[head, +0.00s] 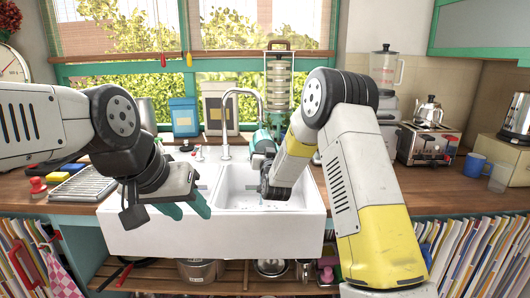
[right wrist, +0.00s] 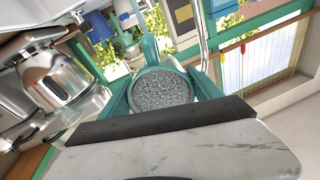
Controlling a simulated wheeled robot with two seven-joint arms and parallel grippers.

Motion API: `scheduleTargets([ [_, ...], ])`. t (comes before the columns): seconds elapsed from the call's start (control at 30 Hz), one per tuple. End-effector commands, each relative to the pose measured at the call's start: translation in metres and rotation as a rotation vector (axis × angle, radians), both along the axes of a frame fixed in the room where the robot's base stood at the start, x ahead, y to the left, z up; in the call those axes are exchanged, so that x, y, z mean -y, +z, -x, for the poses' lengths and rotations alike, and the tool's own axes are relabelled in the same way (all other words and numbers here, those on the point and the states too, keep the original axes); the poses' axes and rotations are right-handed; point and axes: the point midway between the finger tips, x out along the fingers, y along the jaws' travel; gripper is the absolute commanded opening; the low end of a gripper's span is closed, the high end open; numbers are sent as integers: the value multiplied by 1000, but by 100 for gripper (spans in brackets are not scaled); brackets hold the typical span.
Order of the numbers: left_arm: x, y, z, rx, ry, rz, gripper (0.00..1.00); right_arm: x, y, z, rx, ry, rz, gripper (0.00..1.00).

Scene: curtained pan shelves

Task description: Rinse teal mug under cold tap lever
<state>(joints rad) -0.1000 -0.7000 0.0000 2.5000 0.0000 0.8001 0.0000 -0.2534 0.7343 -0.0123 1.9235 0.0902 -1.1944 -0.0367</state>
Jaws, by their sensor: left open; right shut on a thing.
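My right gripper (head: 269,190) reaches down over the white sink basin (head: 230,200), its fingers mostly hidden in the head view. In the right wrist view a round teal thing with a grey speckled face (right wrist: 165,88), likely the teal mug, sits between my fingers, and the gripper is shut on it. The chrome tap (head: 240,93) arches at the back of the sink, just left of my right gripper. Its pipe also shows in the right wrist view (right wrist: 203,35). The cold lever is not clear. My left gripper (head: 165,208) is open and empty before the sink's left front.
A dish rack (head: 84,184) and a red-knobbed item (head: 38,187) lie left of the sink. A blue mug (head: 475,165), toaster (head: 428,143) and blender (head: 385,70) stand right. Pans lie on the shelf below.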

Motion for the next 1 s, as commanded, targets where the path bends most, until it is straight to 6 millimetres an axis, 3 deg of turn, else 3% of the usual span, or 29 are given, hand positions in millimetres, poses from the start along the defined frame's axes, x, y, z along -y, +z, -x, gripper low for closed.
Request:
scheduleTargets([
  [0.6,0,0,0,0,0,0,44,-10,1,-71,3,0,-1,17],
  [1.0,0,0,0,0,0,0,44,-13,1,-85,2,1,-1,17],
])
